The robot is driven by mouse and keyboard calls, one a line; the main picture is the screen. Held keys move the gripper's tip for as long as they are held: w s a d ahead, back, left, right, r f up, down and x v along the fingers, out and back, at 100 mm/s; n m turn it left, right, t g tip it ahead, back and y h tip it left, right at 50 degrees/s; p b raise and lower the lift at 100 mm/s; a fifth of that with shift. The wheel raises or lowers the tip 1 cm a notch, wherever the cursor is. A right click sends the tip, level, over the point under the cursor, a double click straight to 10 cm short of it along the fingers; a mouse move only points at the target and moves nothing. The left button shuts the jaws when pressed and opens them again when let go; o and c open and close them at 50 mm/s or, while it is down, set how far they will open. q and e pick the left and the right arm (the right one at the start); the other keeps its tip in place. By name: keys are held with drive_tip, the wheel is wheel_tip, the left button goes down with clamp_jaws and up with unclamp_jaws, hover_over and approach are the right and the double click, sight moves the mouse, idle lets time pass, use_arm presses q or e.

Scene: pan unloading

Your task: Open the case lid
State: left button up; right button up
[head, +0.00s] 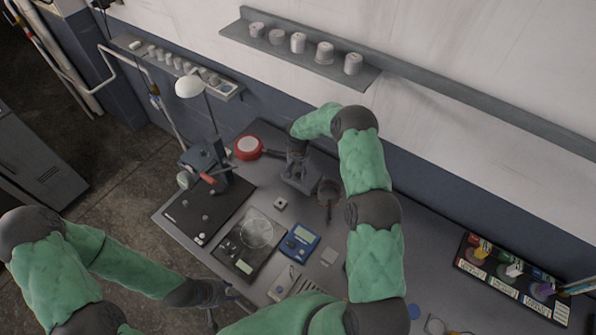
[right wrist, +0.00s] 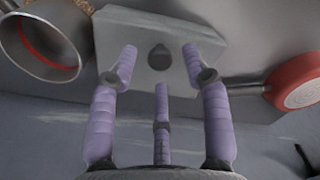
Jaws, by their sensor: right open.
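A grey case (head: 303,183) stands near the back of the table, partly hidden in the head view by my right gripper (head: 296,166). In the right wrist view its pale grey lid (right wrist: 140,78) has a dark round knob (right wrist: 158,57) and looks closed. My right gripper's fingers (right wrist: 160,75) are open and spread around the knob, with nothing held; whether they touch the lid I cannot tell. My left gripper (head: 222,292) is low at the table's front left edge, away from the case; its fingers are too small to read.
A round metal pot (head: 329,190) stands right of the case, and a red pan (head: 247,148) lies to its left. A scale (head: 245,266), a blue device (head: 299,243) and a small grey block (head: 280,203) are in front. A bottle rack (head: 508,283) is far right.

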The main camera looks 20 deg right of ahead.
drive_tip(key=shift+f, duration=0.65)
clamp_jaws()
